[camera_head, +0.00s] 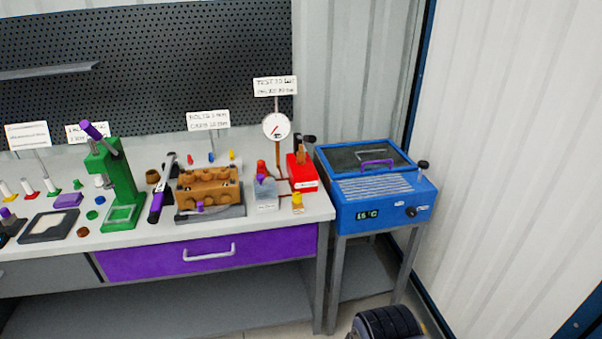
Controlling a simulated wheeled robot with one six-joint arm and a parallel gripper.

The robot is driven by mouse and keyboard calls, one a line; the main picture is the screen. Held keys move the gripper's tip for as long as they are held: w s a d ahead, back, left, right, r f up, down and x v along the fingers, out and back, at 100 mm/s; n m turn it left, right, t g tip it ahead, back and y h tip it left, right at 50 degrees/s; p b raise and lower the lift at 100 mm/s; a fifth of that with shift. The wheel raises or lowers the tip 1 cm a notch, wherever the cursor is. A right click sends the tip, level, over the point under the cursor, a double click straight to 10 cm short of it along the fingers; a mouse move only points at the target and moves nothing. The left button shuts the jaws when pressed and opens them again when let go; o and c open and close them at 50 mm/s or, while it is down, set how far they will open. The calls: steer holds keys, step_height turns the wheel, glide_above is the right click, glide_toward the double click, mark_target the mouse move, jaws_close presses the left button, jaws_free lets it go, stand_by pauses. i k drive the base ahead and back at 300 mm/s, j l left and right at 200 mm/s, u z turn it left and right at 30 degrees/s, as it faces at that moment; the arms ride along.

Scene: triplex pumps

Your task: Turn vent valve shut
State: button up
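A pressure test setup stands at the right end of the bench, below a sign reading "TEST 10" and more small text. It has a round white gauge (276,126) with a red needle on a brown post, a red pump box (301,172) with a black handle on top, and a small clear container (266,194). A small yellow fitting (298,201) stands at the bench's front right and may be the vent valve; its setting is too small to tell. A red knob (261,168) stands behind the container. My gripper is not in view.
A brown pump block (208,188) and a green press (119,180) stand left on the grey bench (150,238). A blue lidded machine (380,192) on a stand adjoins the bench's right end. A purple drawer (170,260) is shut. A dark ribbed part shows at the bottom.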

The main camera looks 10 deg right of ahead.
mark_target(296, 197)
steer(key=i+j+z, duration=0.6)
steer(key=i+j, duration=0.15)
steer(key=j, duration=0.25)
